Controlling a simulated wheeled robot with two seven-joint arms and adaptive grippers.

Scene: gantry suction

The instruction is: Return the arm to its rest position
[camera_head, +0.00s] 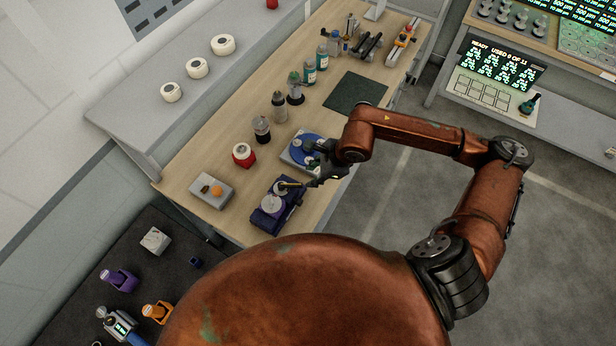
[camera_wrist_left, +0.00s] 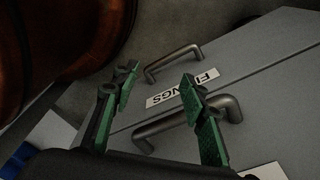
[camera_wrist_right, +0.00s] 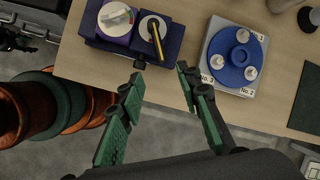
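My right arm reaches in from the right in the head view. Its right gripper (camera_head: 318,172) is over the front edge of the wooden bench (camera_head: 215,160), beside a purple two-dial device (camera_head: 268,222) and a blue round plate on a grey base (camera_head: 306,150). In the right wrist view the right gripper (camera_wrist_right: 158,78) is open, with nothing between its green-padded fingers. My left gripper (camera_wrist_left: 160,82) shows only in the left wrist view. It is open and empty, in front of grey drawers with metal handles (camera_wrist_left: 172,62).
In the right wrist view the purple device (camera_wrist_right: 135,30) and the blue plate (camera_wrist_right: 240,55) lie just beyond the fingertips. A white box with an orange knob (camera_head: 211,190), a red jar (camera_head: 243,155) and several bottles stand along the bench. Open floor (camera_head: 385,210) lies right of it.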

